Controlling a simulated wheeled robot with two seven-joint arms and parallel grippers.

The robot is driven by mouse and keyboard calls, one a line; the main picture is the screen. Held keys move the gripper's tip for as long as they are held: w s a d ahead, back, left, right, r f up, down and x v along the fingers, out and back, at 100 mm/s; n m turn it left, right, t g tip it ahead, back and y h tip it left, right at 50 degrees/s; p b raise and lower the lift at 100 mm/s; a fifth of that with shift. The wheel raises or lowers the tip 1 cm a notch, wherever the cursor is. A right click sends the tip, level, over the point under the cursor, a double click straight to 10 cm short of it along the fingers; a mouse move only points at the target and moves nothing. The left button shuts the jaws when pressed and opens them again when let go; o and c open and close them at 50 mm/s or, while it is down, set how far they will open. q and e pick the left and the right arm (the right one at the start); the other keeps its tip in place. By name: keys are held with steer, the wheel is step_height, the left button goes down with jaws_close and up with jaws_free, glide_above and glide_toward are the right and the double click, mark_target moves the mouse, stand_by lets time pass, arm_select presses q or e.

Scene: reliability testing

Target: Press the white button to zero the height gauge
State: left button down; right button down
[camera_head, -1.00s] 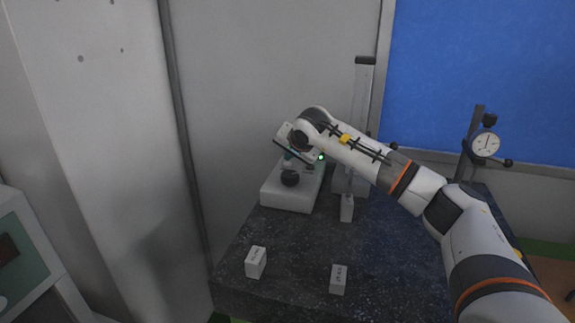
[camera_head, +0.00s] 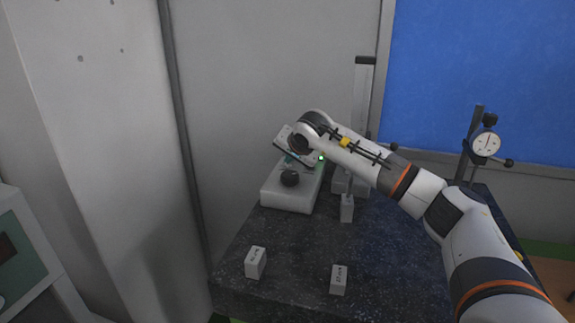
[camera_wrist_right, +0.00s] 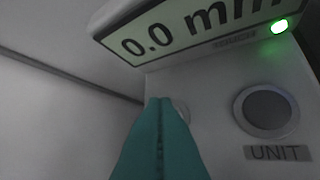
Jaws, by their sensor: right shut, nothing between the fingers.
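The height gauge has a white base (camera_head: 284,197) with a dark round knob (camera_head: 290,178) and stands at the back left of the dark stone table. In the right wrist view its display (camera_wrist_right: 190,28) reads 0.0 mm, with a lit green lamp (camera_wrist_right: 280,27) at its right end. My right gripper (camera_wrist_right: 160,100) is shut and empty, its teal fingertips in front of the panel below the display. A pale round edge, apparently the white button (camera_wrist_right: 183,109), shows just right of the fingertips, mostly hidden by them. I cannot tell whether they touch it. My left gripper is out of view.
A grey round button (camera_wrist_right: 266,110) labelled UNIT sits right of the fingertips. Small white labelled blocks (camera_head: 255,262) stand on the dark table (camera_head: 300,250). A dial gauge on a stand (camera_head: 485,144) is at the back right. The table's front middle is clear between blocks.

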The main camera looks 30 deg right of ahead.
steer(key=shift+f, duration=0.1)
stand_by(0.3)
steer(key=shift+r+p, duration=0.55)
steer(key=shift+r, duration=0.2)
steer(key=shift+r+p, duration=1.9)
steer(key=shift+r, duration=0.7)
steer(key=shift+f, duration=0.1)
